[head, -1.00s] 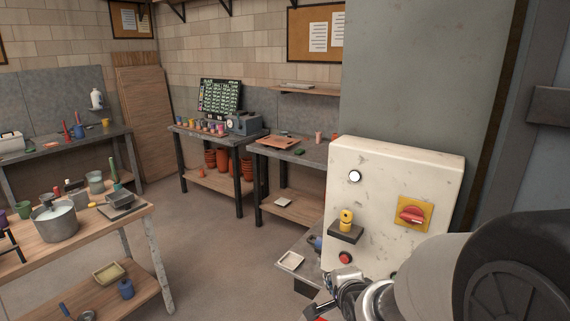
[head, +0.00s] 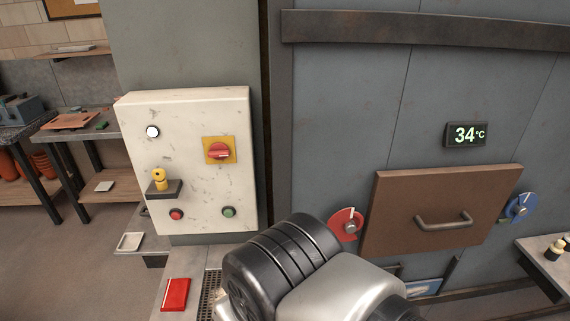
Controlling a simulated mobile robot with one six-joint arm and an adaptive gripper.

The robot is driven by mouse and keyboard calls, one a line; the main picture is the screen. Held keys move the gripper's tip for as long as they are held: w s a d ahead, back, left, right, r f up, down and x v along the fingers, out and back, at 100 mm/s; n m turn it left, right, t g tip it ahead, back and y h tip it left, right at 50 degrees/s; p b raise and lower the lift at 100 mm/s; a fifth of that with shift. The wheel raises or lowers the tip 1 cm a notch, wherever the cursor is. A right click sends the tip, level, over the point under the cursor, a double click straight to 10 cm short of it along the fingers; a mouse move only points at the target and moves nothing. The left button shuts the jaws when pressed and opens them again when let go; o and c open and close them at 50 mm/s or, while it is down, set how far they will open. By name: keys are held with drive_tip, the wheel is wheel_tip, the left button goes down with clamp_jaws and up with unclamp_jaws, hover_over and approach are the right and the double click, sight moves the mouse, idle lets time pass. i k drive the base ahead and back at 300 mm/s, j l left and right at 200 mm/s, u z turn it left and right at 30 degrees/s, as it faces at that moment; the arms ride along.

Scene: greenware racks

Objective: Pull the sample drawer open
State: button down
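A brown rectangular front (head: 400,200) is set on the grey wall of a large cabinet, at the right of the head view. A grey bar handle (head: 447,222) is fixed across it. I take this to be the sample drawer; it looks shut, though its lower left edge is near my arm. A red dial (head: 346,225) sits at its left and a blue dial (head: 520,207) at its right. My arm shows at the bottom centre, in front of and below the brown front. My gripper is not visible, so its state and distance from the handle do not show.
A white control box (head: 190,170) with a red switch and buttons stands left of the cabinet. A red book-like item (head: 175,294) lies below it. A display (head: 466,134) reads 34 °C. A small table (head: 545,262) with little pots stands at the right edge.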

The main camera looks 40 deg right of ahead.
sight(426, 209)
drive_tip(key=z, duration=2.5)
drive_tip(key=i+l+u, duration=0.1)
drive_tip(key=l, duration=0.2)
